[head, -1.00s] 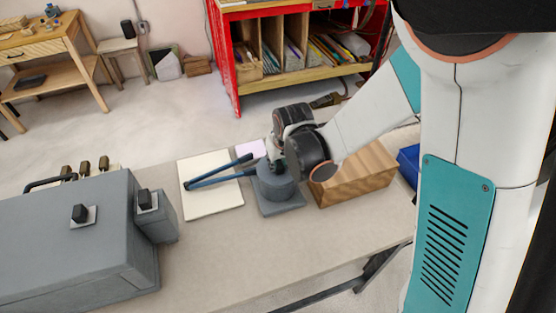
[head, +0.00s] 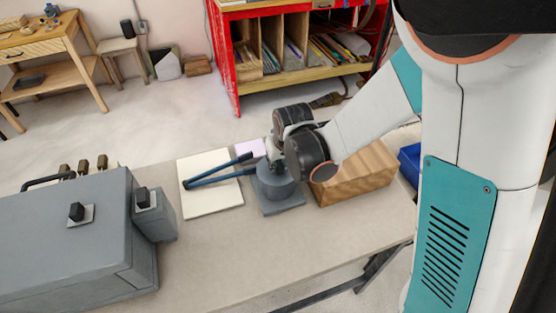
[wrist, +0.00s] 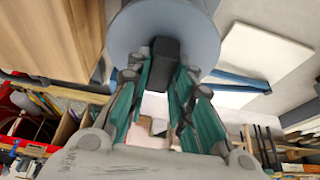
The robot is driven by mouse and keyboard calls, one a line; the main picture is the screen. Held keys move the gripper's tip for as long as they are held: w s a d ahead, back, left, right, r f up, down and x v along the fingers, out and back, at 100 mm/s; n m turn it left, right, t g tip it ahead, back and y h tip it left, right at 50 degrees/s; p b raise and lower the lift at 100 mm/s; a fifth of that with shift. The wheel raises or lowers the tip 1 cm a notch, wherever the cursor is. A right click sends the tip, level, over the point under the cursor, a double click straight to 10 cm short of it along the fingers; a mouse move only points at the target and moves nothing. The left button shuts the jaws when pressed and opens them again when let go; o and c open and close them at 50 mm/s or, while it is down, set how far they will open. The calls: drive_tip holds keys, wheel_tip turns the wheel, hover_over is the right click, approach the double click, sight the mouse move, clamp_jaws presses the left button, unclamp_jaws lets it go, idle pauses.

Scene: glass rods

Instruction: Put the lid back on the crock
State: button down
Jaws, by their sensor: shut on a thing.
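The crock (head: 277,189) is a squat grey cylinder on a grey square slab (head: 285,209) near the far edge of the table. My gripper (wrist: 163,75) is right above it, and the wrist partly covers its top in the head view. In the wrist view the jaws are shut on the black knob (wrist: 165,55) of the round blue-grey lid (wrist: 125,35). The lid appears at or very near the crock's top. I cannot tell whether it is seated, because the rim is hidden.
Blue long-handled tongs (head: 218,176) lie across a cream board (head: 212,202) to the left. A wooden block (head: 350,181) stands close on the right. A large grey box (head: 65,235) fills the table's left end. The table's front middle (head: 235,255) is clear.

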drive_tip(key=shift+f, duration=0.15)
drive_tip(key=c, duration=1.7)
unclamp_jaws()
drive_tip(key=p+v, duration=0.6)
drive_tip(key=v, duration=0.5)
drive_tip(key=shift+p, duration=0.35)
